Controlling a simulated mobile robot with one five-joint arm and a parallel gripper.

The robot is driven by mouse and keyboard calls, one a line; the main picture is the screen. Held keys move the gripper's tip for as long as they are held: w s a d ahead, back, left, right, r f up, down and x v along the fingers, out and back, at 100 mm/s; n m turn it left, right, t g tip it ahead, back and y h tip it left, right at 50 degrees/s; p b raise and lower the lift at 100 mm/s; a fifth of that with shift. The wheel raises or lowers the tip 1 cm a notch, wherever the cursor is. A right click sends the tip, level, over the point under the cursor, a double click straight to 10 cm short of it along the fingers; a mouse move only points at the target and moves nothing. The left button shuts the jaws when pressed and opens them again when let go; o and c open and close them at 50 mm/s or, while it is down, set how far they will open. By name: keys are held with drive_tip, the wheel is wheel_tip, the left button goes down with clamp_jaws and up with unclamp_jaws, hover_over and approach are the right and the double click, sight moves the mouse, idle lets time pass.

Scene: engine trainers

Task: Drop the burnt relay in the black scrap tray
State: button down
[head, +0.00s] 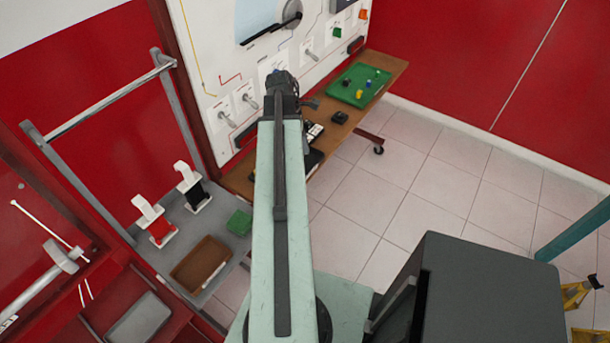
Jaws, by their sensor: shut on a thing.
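My gripper (284,84) is at the far end of my raised arm, in front of the white trainer panel. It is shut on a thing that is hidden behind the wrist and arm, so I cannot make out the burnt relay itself. A black, flat, tray-like thing (314,160) on the wooden shelf shows partly, just right of my arm. It looks like the black scrap tray, but my arm covers much of it. My gripper appears beyond it in the picture; its height above the shelf is unclear.
A green tray (344,92) with several small coloured pieces lies on the wooden shelf (385,75). A small black block (339,117) sits nearer. A grey bench at left holds a brown bin (200,263) and a green box (239,223).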

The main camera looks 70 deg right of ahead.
drive_tip(key=shift+f+b, duration=2.95)
drive_tip(key=shift+f, duration=0.05)
drive_tip(key=shift+r, duration=0.1)
drive_tip(key=c, duration=1.1)
unclamp_jaws()
drive_tip(key=p+v, duration=0.7)
drive_tip(key=v, duration=0.1)
drive_tip(key=shift+s+p, duration=0.1)
drive_tip(key=shift+p, duration=0.3)
